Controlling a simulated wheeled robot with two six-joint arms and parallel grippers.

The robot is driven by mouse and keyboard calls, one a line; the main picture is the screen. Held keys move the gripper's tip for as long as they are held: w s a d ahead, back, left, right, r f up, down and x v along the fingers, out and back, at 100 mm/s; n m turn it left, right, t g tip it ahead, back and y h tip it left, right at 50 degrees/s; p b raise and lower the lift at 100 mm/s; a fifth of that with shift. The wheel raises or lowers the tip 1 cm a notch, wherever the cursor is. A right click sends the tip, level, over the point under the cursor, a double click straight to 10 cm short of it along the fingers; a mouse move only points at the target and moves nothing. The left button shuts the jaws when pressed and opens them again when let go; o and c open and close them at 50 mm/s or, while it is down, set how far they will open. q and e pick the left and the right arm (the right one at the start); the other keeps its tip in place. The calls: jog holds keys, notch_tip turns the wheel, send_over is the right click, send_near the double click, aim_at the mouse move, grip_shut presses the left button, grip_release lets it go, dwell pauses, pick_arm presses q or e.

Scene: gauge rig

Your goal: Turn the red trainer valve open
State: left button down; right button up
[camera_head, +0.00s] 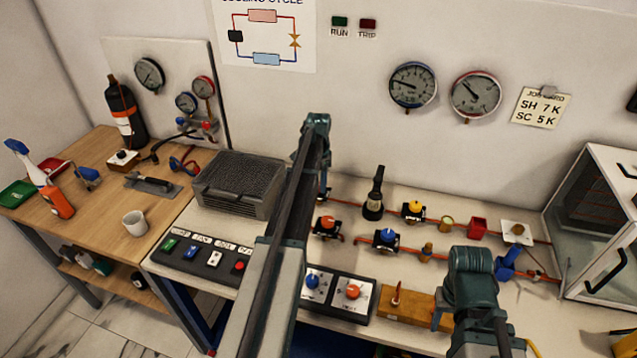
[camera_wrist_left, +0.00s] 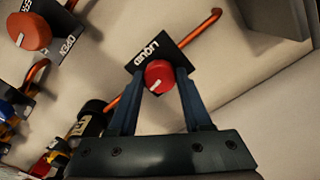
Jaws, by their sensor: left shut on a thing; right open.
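The red valve knob (camera_wrist_left: 160,76) shows in the left wrist view, with a white mark on top and a black plate (camera_wrist_left: 148,52) lettered LIQUID beside it. My left gripper (camera_wrist_left: 160,84) has a finger on each side of the knob and is shut on it. In the head view my left arm hides most of that place, and its fingers are not seen. My right gripper (camera_head: 474,290) is at the lower right in the head view, away from the knob. It is open, but its fingers are hard to make out.
An orange knob (camera_wrist_left: 30,31) is near the red one, and a copper pipe (camera_wrist_left: 196,40) runs past. In the head view, an orange-knobbed valve (camera_head: 327,222) and a blue-knobbed valve (camera_head: 388,236) stand on the bench. A grey finned unit (camera_head: 240,183) is to the left.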

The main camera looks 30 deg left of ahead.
pick_arm(q)
jog(key=n, duration=0.4)
jog(key=shift+n, duration=0.3)
jog(key=n, duration=0.3)
jog(key=shift+n, duration=0.3)
jog(key=n, duration=0.4)
jog(key=shift+n, duration=2)
jog(key=shift+c, duration=1.6)
grip_release()
jog(key=shift+r, duration=0.15)
pick_arm(e)
jog(key=shift+r, duration=0.1)
